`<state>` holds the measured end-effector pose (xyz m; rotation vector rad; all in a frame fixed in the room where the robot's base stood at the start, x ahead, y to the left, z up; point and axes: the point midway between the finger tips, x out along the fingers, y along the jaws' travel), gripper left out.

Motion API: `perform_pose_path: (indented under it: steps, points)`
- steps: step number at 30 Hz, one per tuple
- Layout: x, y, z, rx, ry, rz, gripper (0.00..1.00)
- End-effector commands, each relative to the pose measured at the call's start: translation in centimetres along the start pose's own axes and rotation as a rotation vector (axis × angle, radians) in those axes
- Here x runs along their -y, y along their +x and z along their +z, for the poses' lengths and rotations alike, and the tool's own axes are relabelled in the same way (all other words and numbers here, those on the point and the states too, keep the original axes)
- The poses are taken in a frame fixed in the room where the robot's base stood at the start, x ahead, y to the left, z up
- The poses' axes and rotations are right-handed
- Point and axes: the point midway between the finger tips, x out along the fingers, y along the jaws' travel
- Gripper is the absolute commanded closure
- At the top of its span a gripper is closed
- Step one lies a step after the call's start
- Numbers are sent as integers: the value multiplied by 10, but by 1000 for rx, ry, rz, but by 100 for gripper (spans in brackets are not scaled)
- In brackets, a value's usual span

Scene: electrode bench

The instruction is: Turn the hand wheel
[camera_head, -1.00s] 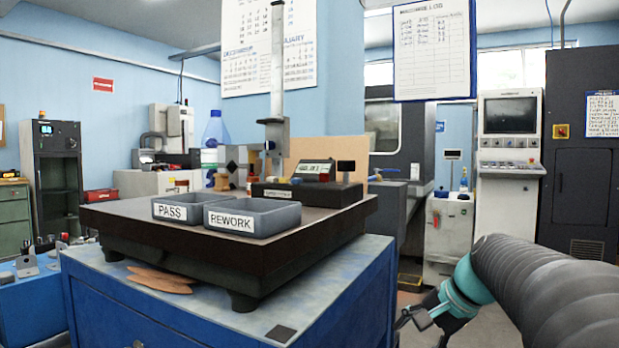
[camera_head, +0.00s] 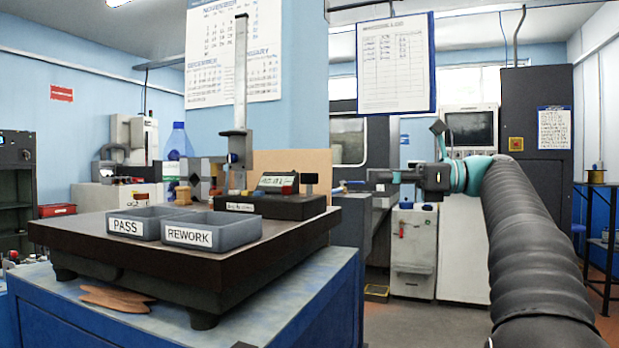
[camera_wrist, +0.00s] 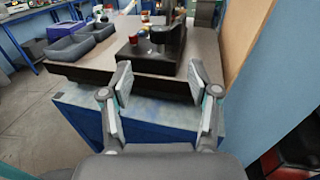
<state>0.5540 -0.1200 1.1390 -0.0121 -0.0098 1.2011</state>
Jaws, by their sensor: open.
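A height gauge with a tall pale column (camera_head: 240,80) and a dark base (camera_head: 268,206) stands on the dark surface plate (camera_head: 215,265). Its small display (camera_head: 277,182) faces the head camera. I cannot clearly make out a hand wheel; small knobs and a red part show on the base, which is also in the wrist view (camera_wrist: 142,54). My gripper (camera_head: 372,181) is to the right of the plate and apart from it, pointing left. In the wrist view my gripper (camera_wrist: 160,79) is open and empty, with the plate's edge and the gauge base beyond its fingers.
Two grey trays, PASS (camera_head: 141,224) and REWORK (camera_head: 210,231), sit on the plate's near side. The plate rests on a blue cabinet (camera_head: 300,305). A tan board (camera_head: 292,168) stands behind the gauge. A white cabinet (camera_head: 413,250) is behind my arm.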

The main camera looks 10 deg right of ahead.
Motion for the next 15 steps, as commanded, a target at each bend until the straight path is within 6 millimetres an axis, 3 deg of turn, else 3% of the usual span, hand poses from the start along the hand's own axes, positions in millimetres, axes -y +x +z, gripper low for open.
perform_pose_path:
  steps: [15]
  points:
    - [0,90,-2,0,-1,1,39]
